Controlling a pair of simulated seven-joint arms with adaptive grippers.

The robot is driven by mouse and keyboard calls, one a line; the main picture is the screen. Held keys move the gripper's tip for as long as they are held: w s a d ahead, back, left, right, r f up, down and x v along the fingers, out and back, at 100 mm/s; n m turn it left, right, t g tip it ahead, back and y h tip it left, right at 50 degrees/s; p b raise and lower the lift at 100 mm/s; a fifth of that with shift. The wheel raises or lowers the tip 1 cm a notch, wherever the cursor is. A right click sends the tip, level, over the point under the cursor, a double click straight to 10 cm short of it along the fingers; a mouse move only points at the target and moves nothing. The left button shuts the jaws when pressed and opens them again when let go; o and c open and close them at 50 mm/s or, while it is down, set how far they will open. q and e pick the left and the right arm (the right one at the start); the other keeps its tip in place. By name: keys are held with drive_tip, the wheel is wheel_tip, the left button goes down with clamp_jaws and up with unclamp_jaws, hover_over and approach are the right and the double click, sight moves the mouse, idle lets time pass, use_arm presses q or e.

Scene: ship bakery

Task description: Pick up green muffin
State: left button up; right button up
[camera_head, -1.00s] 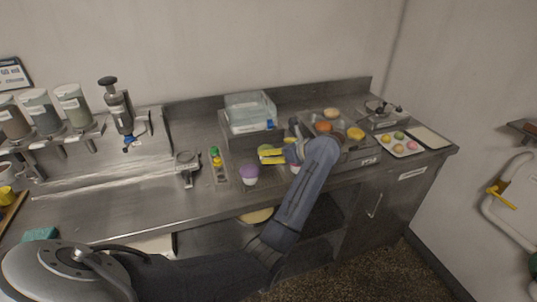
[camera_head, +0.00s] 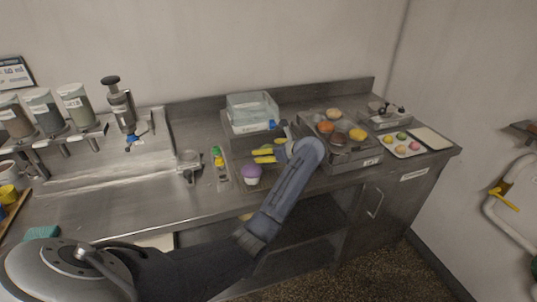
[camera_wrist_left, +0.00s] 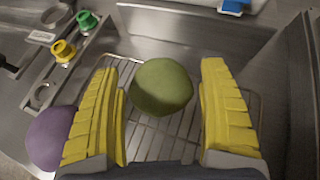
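The green muffin (camera_wrist_left: 162,87) sits above a wire rack (camera_wrist_left: 150,135) in the left wrist view, seen from above. My left gripper (camera_wrist_left: 161,72) is open, with its yellow ribbed fingers on either side of the muffin. A gap shows between the muffin and each finger, wider on the right near the tip. In the head view my left gripper (camera_head: 264,154) is over the counter, right of the purple muffin (camera_head: 251,172), and mostly hides the green muffin. My right gripper is not in view.
The purple muffin (camera_wrist_left: 50,140) is close outside the left finger. A narrow holder (camera_head: 222,172) with green and yellow caps stands left of it. A clear-lidded metal box (camera_head: 250,125) is behind. A tray of buns (camera_head: 340,150) lies right, near my arm.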

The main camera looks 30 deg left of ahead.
use_arm(q)
drive_tip(key=c, duration=0.8)
drive_tip(key=shift+r, duration=0.1)
